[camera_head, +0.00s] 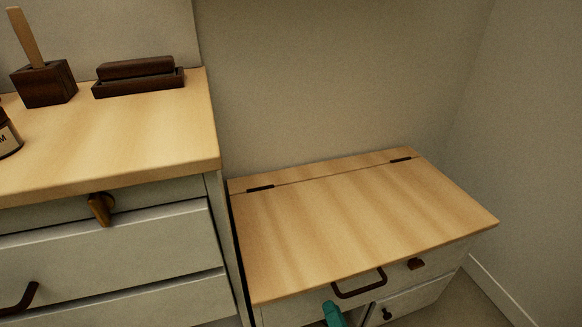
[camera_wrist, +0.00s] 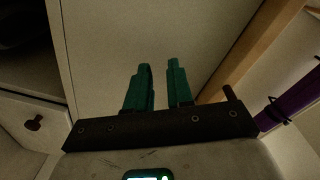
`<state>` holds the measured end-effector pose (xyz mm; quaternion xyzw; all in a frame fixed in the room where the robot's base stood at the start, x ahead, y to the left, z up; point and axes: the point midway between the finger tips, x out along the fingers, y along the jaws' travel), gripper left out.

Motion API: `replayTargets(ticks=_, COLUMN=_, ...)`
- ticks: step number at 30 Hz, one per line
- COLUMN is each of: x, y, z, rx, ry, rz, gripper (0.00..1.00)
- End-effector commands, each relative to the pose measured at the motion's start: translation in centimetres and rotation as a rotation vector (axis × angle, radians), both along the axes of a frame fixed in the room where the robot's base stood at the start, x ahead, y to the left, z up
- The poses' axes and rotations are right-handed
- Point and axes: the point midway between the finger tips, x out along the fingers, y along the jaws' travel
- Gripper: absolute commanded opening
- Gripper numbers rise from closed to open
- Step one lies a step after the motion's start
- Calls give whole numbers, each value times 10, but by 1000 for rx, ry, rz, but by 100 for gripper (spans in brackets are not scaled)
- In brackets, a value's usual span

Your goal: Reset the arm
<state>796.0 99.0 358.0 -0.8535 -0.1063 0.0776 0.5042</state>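My gripper (camera_wrist: 159,70) shows in the wrist view with two teal fingers apart and nothing between them. A plain pale panel lies behind the fingers. In the head view a teal part of my gripper (camera_head: 333,314) shows at the bottom edge, just below the dark handle of the low cabinet. The rest of my arm is out of that view.
The low cabinet (camera_head: 350,220) has a closed hinged wooden lid, clear on top. A taller drawer unit (camera_head: 130,150) stands left, bearing a dark wooden block, a dark tray and part of a jar. A purple object (camera_wrist: 285,100) shows at right in the wrist view.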

Motion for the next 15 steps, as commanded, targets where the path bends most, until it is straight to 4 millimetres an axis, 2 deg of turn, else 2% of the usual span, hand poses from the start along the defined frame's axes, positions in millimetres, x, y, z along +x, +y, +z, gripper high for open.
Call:
replayTargets(ticks=5, x=-20, y=-21, z=-12, rx=-256, ry=205, rz=70, gripper=21)
replayTargets(ticks=8, x=-39, y=-38, z=-20, rx=-396, ry=327, rz=117, gripper=21)
replayTargets(ticks=11, x=-63, y=-59, z=-25, rx=-529, ry=453, rz=170, gripper=21)
replayTargets(ticks=15, x=-106, y=-92, z=-26, rx=-698, ry=639, rz=252, gripper=21)
